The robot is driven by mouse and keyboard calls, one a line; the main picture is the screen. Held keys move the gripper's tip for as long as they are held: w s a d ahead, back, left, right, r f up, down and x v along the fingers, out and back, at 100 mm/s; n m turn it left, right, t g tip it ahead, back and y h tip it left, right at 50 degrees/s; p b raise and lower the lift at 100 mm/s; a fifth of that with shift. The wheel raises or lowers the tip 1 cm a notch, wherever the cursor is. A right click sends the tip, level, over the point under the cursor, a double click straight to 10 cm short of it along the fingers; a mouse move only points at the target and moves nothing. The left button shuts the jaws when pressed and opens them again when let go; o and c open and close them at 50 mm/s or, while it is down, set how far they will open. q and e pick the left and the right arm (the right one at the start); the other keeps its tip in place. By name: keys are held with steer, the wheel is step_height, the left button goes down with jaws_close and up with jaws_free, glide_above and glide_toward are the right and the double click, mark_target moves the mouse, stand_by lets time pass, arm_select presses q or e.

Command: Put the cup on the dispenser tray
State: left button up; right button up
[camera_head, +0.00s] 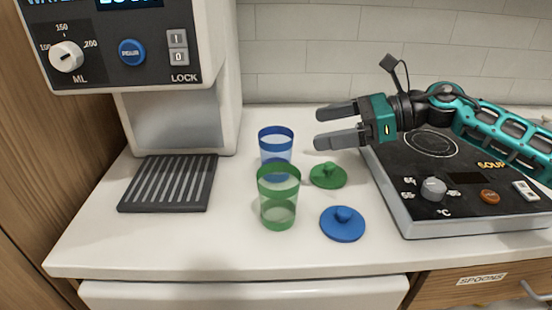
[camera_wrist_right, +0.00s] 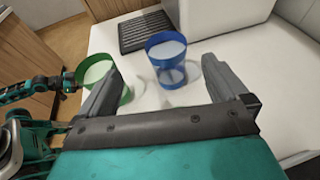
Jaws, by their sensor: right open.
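A clear blue cup (camera_head: 275,150) stands upright on the white counter, right of the dispenser tray. A clear green cup (camera_head: 279,205) stands in front of it and overlaps its lower part. The dark slatted dispenser tray (camera_head: 168,183) is empty, below the dispenser. My right gripper (camera_head: 320,126) is open and empty, above and to the right of the blue cup. In the right wrist view the blue cup (camera_wrist_right: 167,60) shows between and beyond the fingers, and the green cup (camera_wrist_right: 95,76) is by the left finger. My left gripper (camera_wrist_right: 68,84) shows small there; its jaws are unclear.
A green lid (camera_head: 328,176) and a blue lid (camera_head: 342,225) lie on the counter right of the cups. A hot plate labelled soup (camera_head: 415,206) stands under my right arm. The water dispenser (camera_head: 185,125) rises behind the tray. Counter between tray and cups is clear.

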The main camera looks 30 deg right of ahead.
mark_target(267, 138)
steer(key=shift+p+x, duration=0.65)
steer(key=shift+x, duration=3)
steer(key=x, duration=0.3)
steer(key=p+x, duration=0.1)
steer(key=shift+w+d, duration=0.15)
steer(key=shift+w, duration=0.35)
steer(key=shift+w+a+f, duration=0.15)
steer(key=shift+a+f, duration=0.05)
steer(key=shift+a, duration=0.05)
steer(key=shift+a+f, duration=0.1)
steer(key=c, duration=1.1)
arm_select(q)
steer(key=shift+s+a+r+y+p, duration=0.45)
steer(key=shift+a+r, duration=0.15)
steer(key=shift+a, duration=0.15)
arm_select(e)
step_height(267, 138, up, 10)
steer(key=shift+c, duration=0.2)
